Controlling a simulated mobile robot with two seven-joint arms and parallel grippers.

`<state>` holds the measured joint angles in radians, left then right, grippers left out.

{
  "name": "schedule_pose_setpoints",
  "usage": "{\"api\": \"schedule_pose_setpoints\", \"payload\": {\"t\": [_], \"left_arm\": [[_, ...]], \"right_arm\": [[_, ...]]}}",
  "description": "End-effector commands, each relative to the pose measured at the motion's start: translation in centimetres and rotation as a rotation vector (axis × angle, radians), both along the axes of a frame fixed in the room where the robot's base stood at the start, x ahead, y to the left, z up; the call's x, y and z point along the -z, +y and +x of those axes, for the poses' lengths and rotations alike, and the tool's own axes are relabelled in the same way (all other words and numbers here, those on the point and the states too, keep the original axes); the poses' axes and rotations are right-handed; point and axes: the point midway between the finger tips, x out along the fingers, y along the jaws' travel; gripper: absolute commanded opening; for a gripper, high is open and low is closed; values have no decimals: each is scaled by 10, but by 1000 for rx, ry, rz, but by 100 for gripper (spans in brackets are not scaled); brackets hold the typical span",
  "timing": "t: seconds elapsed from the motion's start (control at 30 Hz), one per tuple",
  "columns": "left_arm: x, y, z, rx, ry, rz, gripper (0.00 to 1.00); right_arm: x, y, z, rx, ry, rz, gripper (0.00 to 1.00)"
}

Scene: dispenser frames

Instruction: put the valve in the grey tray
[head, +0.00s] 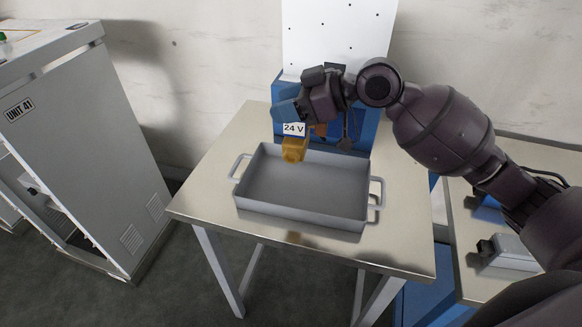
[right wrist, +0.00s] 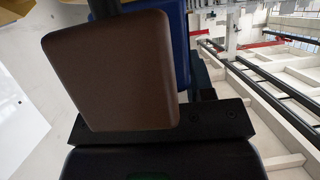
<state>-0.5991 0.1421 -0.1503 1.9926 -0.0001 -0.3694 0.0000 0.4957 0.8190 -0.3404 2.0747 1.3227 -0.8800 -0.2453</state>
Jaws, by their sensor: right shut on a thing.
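The valve has a brass-yellow body (head: 294,149) and, it seems, a blue upper part with a white "24 V" label just above it. My right gripper (head: 306,113) is shut on the valve and holds it over the far left corner of the grey tray (head: 302,213). The valve's lower end overlaps the tray's back wall in the picture; I cannot tell its exact height. The tray's visible floor is empty. In the right wrist view a large brown finger pad (right wrist: 110,70) hides most of the grip. My left gripper is not in view.
The tray, with a handle at each end, stands on a metal-topped table (head: 205,190). A blue stand with a white panel (head: 335,35) rises behind it. A grey cabinet (head: 75,130) stands at left. Another bench (head: 470,285) with grey and blue items is at right.

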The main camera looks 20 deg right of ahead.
Motion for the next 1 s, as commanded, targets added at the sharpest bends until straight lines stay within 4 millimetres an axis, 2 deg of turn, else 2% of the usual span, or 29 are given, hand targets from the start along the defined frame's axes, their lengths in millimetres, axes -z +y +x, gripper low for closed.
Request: {"api": "schedule_pose_setpoints", "payload": {"t": [0.1,0.33,0.43,0.67,1.0], "left_arm": [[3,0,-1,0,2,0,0],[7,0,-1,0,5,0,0],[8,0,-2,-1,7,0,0],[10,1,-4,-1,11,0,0],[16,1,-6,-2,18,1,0]], "right_arm": [[25,0,0,1,1,4,0],[69,0,0,1,1,4,0],[81,0,0,2,-3,3,0],[95,0,0,1,-3,3,0],[142,0,0,1,-1,3,0]]}}
